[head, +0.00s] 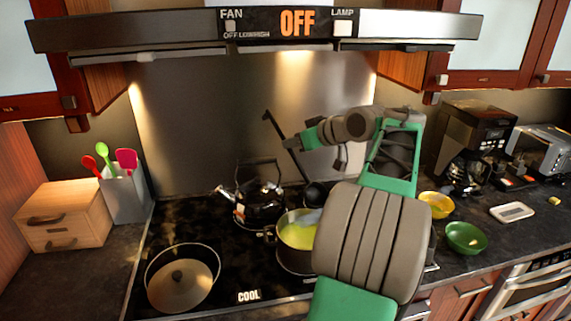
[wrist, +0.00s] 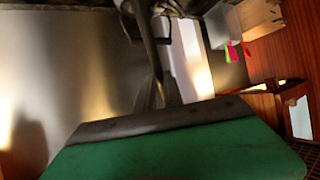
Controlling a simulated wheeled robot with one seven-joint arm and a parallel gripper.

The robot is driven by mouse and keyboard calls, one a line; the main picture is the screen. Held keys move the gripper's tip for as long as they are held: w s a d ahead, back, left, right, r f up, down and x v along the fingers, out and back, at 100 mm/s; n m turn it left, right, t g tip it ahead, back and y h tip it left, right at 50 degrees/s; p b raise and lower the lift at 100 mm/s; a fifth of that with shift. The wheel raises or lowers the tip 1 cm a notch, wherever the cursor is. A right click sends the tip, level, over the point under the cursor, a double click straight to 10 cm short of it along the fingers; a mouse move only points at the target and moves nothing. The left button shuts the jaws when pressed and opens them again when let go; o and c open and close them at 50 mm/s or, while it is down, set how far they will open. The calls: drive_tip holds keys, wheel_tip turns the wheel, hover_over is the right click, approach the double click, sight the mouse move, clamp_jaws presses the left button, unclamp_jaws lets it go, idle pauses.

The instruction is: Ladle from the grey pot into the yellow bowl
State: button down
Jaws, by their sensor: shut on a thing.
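My gripper (head: 297,143) is shut on the handle of a black ladle (head: 273,128), above the stove. The ladle slants down to the right, and its dark cup shows behind the grey pot's rim, seemingly above or behind it; I cannot tell which. The grey pot (head: 288,262) holds yellow-green soup and stands on the stove, its right side hidden by my arm. The yellow bowl (head: 437,206) sits on the counter right of the stove, partly behind my arm. In the wrist view a dark handle (wrist: 146,45) runs up from my gripper (wrist: 160,98).
A kettle (head: 258,195) stands behind the pot. A green bowl (head: 466,238) sits near the yellow bowl. A coffee maker (head: 475,140) stands at the back right. The range hood (head: 180,33) hangs above.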

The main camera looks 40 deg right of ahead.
sight(298, 159)
drive_tip(key=shift+t, duration=0.3)
drive_tip(key=f+b, duration=0.1)
drive_tip(key=f, duration=0.1)
drive_tip(key=f+b, duration=0.1)
drive_tip(key=b, duration=0.1)
drive_tip(key=f+b, duration=0.2)
drive_tip(key=shift+w+d+f, duration=0.1)
drive_tip(key=shift+w+f, duration=0.15)
drive_tip(key=shift+f, duration=0.05)
wheel_tip(298, 159, down, 14)
drive_tip(key=b, duration=1.1)
drive_tip(key=shift+w+f, duration=0.2)
drive_tip(key=shift+w, duration=0.1)
